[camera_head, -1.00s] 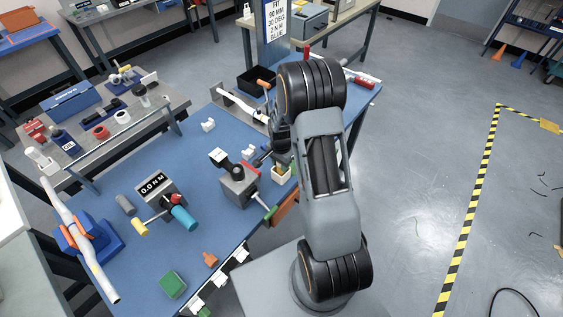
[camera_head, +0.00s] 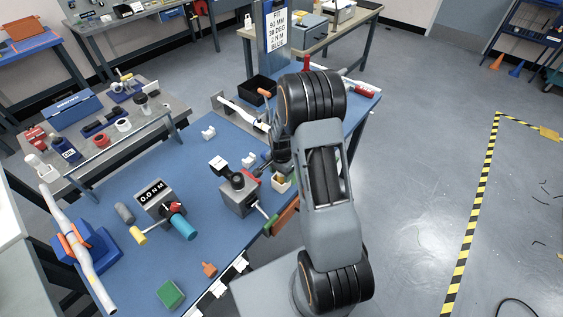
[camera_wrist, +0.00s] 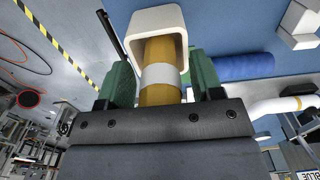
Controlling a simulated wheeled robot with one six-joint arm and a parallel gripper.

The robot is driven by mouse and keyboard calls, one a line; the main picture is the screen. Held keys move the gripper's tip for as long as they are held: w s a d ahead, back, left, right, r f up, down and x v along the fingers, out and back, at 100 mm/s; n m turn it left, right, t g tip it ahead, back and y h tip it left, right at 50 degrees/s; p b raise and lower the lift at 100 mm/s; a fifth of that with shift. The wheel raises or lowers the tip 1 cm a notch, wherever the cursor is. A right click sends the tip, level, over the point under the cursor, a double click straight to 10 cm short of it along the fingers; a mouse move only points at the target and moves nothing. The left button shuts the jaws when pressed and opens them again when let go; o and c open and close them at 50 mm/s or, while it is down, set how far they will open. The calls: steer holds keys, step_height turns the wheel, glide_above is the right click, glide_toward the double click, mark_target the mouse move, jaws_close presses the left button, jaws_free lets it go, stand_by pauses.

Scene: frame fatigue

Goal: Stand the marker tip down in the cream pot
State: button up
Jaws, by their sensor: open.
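The cream pot (camera_head: 282,187) stands on the blue bench just below my gripper in the head view. In the wrist view the pot (camera_wrist: 139,22) is at the top centre. The mustard marker with a white band (camera_wrist: 160,77) stands with one end inside the pot, and the other end reaches back between my fingers. Its lower end is hidden by the pot, so I cannot see the tip. My gripper (camera_wrist: 160,70) is open, with a green finger on each side of the marker and small gaps between. In the head view my arm hides much of the gripper.
A gauge box (camera_head: 160,202) with a teal cylinder (camera_head: 184,227) lies further left. A black bin (camera_head: 262,88) and white blocks are behind. The bench's front left has free room.

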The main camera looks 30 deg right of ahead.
steer(key=shift+r+p, duration=0.2)
steer(key=shift+p, duration=0.1)
step_height(320, 180, up, 13)
steer(key=b, duration=0.3)
steer(key=s+a+r+n+t, duration=0.2)
steer(key=s+a+r+n, duration=0.2)
steer(key=s+r+n, duration=0.2)
steer(key=s+a+r+n+t, duration=0.2)
steer(key=s+a+r+n, duration=0.3)
steer(key=s, duration=0.5)
steer(key=shift+r+n+t, duration=0.3)
steer(key=shift+r+n, duration=0.05)
steer(key=shift+n, duration=0.75)
